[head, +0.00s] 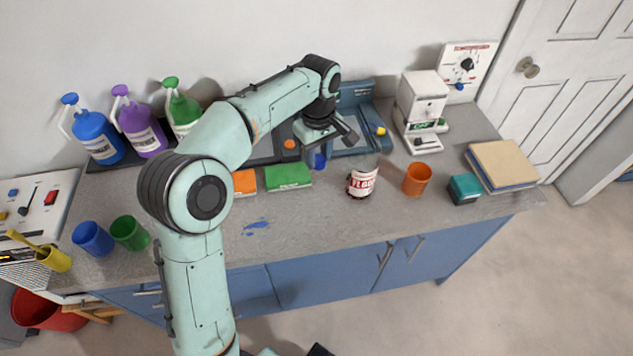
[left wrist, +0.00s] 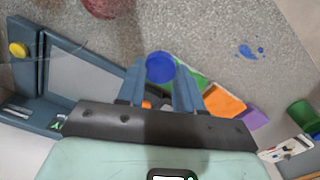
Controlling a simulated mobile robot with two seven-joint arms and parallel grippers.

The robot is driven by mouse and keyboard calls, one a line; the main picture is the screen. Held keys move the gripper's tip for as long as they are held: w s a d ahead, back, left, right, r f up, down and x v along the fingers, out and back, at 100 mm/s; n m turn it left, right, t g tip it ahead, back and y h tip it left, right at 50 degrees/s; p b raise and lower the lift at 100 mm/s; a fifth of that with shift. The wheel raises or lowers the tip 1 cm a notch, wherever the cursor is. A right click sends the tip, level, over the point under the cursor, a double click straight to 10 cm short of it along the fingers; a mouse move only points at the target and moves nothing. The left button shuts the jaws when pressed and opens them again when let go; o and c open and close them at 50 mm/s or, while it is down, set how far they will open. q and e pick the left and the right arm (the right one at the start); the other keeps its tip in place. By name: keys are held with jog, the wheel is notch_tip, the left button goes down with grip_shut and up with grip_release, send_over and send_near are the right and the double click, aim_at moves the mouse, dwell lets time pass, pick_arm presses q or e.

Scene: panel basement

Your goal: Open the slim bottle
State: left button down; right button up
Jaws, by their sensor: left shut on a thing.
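The slim bottle (head: 318,161) stands on the counter, with its blue top showing below my left gripper (head: 327,139) in the head view. In the left wrist view its round blue cap (left wrist: 160,67) sits between the two fingertips of my left gripper (left wrist: 161,78). The left gripper is shut on the cap from above. The bottle's body is mostly hidden under the cap and behind the gripper. My right gripper does not show; only a dark piece of my own body is at the bottom edge of the head view.
A red-and-white can (head: 362,182) and an orange cup (head: 417,179) stand to the right of the bottle. A green box (head: 288,177) lies to its left. A blue-grey tray (head: 353,100) is behind it.

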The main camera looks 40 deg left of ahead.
aim_at(318, 190)
pick_arm(q)
notch_tip(318, 190, down, 10)
jog(key=shift+f+b, duration=0.2)
jog(key=shift+b, duration=0.45)
jog(key=shift+f, duration=0.2)
jog(key=c, duration=0.7)
grip_release()
jog(key=shift+c, duration=0.2)
jog(key=shift+w+r, duration=0.1)
jog(key=shift+r, duration=0.05)
notch_tip(318, 190, up, 12)
jog(key=shift+r+p, duration=0.1)
jog(key=shift+p, duration=0.9)
